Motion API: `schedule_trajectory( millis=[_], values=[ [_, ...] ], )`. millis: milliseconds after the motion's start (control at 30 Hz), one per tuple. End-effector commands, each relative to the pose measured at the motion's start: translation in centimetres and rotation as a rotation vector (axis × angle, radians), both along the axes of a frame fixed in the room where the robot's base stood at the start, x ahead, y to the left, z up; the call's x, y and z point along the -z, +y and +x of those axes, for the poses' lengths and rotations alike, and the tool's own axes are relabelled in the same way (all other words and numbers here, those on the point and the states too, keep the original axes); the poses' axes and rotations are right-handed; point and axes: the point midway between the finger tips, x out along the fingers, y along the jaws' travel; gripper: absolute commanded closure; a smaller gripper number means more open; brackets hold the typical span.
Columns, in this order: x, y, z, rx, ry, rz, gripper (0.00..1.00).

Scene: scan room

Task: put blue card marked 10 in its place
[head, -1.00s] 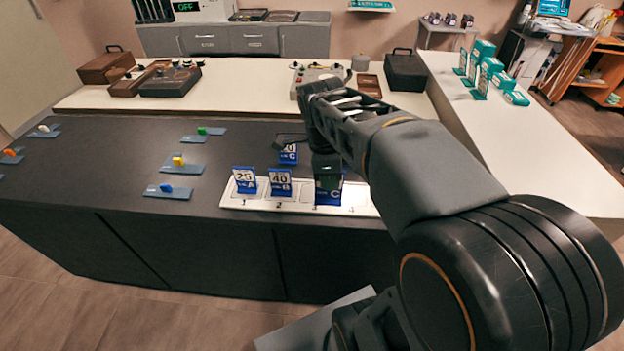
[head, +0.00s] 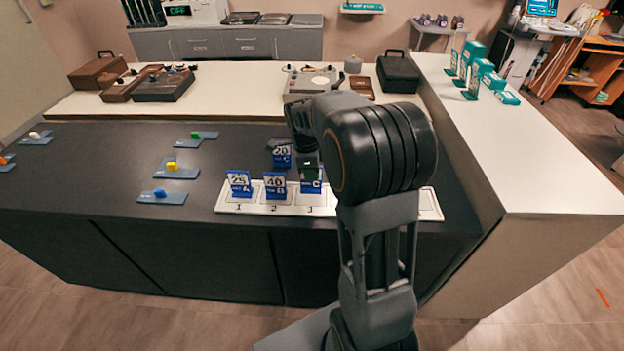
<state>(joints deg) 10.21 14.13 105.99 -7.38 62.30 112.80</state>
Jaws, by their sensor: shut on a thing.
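My gripper (head: 309,172) points down over the white tray (head: 431,204), at the slot labelled 3. It is shut on a blue card (head: 311,187) in or just above that slot. The gripper covers this card's number, so I cannot read whether it is 10, nor tell whether its base rests in the slot. A blue card marked 25 (head: 239,184) stands in slot 1 and a blue card marked 40 (head: 275,186) in slot 2. Another blue card, apparently marked 20 (head: 282,156), stands on the dark counter behind the tray.
The dark counter (head: 100,165) carries blue plates with small coloured pieces at left, including a yellow piece (head: 172,166) and a blue piece (head: 160,193). My arm hides part of the tray's right side. Teal boxes (head: 481,70) stand on the white counter at right.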

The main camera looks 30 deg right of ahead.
Motion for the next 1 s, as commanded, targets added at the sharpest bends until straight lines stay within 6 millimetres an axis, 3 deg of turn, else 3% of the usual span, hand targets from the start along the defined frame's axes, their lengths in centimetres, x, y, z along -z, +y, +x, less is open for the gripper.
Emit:
schedule_trajectory(
  millis=[200,633,667,700,900,1000],
  values=[
    [2.9,0.0,0.0,0.001,0.003,0.001,1.00],
    [3.5,0.0,0.0,0.001,0.001,0.000,1.00],
    [3.4,0.0,0.0,0.001,0.001,0.000,0.85],
    [3.3,0.0,0.0,0.001,0.001,0.000,0.81],
    [3.3,0.0,0.0,0.000,0.001,0.000,0.62],
    [3.3,0.0,0.0,0.000,0.001,0.000,0.62]
  ],
)
